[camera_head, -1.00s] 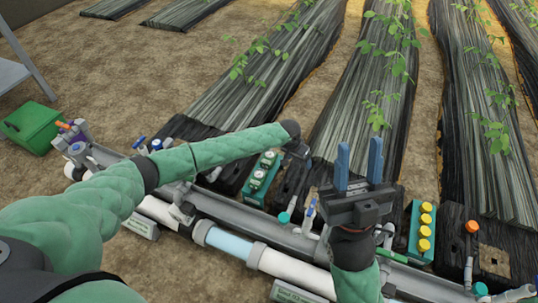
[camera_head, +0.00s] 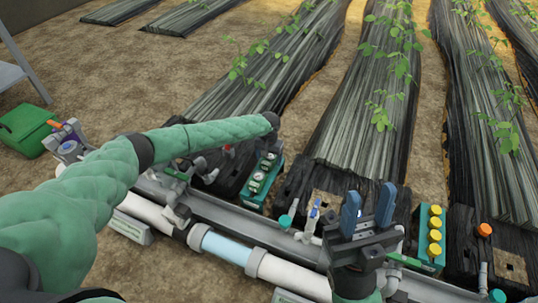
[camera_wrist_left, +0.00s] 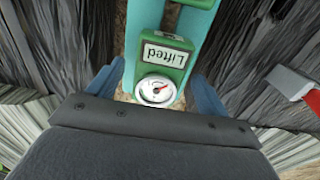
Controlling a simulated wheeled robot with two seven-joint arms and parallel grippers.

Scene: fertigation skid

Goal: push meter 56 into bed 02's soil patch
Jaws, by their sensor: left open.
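Green meters with round dials stand in a teal rack (camera_head: 254,200) in the head view. My right gripper (camera_head: 369,200) is open and empty, fingers up. Bed numbers are not readable.
A grey and white pipe run (camera_head: 285,272) with valves crosses the front. A teal block with yellow caps (camera_head: 434,236) stands right of my right gripper. A green box (camera_head: 27,128) sits far left. Plants grow along the covered beds.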

